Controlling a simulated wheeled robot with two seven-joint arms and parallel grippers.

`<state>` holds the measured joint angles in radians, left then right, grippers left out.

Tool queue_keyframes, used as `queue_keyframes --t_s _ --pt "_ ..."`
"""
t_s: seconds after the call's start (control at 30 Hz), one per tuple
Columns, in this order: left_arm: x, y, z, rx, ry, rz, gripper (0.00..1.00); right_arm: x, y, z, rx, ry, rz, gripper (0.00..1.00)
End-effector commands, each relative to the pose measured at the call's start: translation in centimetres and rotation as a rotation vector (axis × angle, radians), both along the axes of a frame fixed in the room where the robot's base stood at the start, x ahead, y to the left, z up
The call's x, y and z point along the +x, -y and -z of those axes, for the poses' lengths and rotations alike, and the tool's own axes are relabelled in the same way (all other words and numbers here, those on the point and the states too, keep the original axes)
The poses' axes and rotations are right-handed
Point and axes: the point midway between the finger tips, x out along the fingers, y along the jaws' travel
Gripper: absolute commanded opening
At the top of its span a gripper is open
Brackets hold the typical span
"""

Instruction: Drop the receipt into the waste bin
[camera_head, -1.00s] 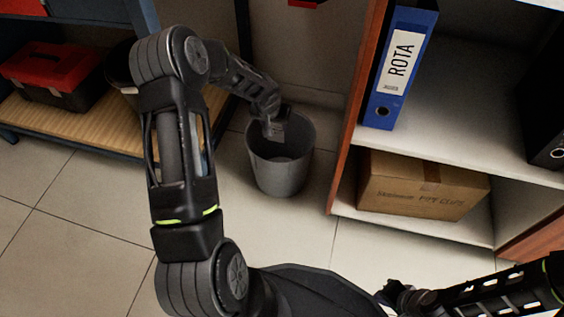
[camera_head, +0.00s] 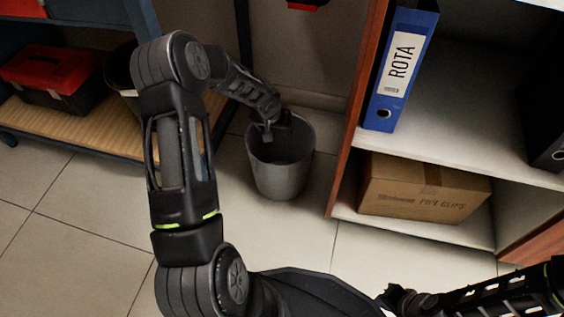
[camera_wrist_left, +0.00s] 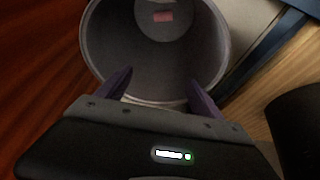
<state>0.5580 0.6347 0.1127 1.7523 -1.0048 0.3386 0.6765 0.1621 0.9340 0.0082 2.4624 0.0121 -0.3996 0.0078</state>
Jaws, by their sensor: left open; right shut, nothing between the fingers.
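The grey waste bin (camera_head: 280,178) stands upright on the floor between the bench and the shelf unit. My left gripper (camera_head: 268,133) is at the bin's mouth, over its left rear rim. In the left wrist view my left gripper (camera_wrist_left: 156,80) is open, with nothing seen between its fingers, and the bin (camera_wrist_left: 88,45) opens in front of them. A small pinkish patch (camera_wrist_left: 163,16) shows at the bin's bottom; it may be the receipt, but it is too small and dim to tell. My right gripper (camera_head: 398,298) is shut and empty at the lower right.
A shelf unit (camera_head: 342,150) stands right of the bin, holding a blue ROTA binder (camera_head: 399,68) and a cardboard box (camera_head: 423,190). A wooden bench shelf (camera_head: 60,125) with a red and black toolbox (camera_head: 52,75) is at left. The floor in front is clear.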

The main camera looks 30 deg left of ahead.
Motion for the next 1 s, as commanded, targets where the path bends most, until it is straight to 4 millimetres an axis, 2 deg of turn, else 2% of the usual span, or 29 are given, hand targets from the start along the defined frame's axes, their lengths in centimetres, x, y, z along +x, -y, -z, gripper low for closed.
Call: queue_keyframes --t_s 0.17,0.4,0.6,1.0 --pt "-0.3 0.1 -1.2 0.002 0.002 0.0 0.77 -0.1 0.0 -0.5 -0.001 -0.001 -0.001 0.0" --pt "-1.6 0.6 -4.9 0.001 0.002 0.0 0.77 -0.3 0.0 -2.2 -0.001 -0.005 -0.004 0.0" --pt "-2.6 0.9 -7.0 0.001 0.001 0.0 0.77 -0.5 0.0 -3.1 0.001 -0.011 -0.006 0.0" --pt "-2.8 1.0 -7.2 0.0 0.0 0.0 0.77 -0.5 0.0 -3.1 0.001 -0.012 -0.006 0.0"
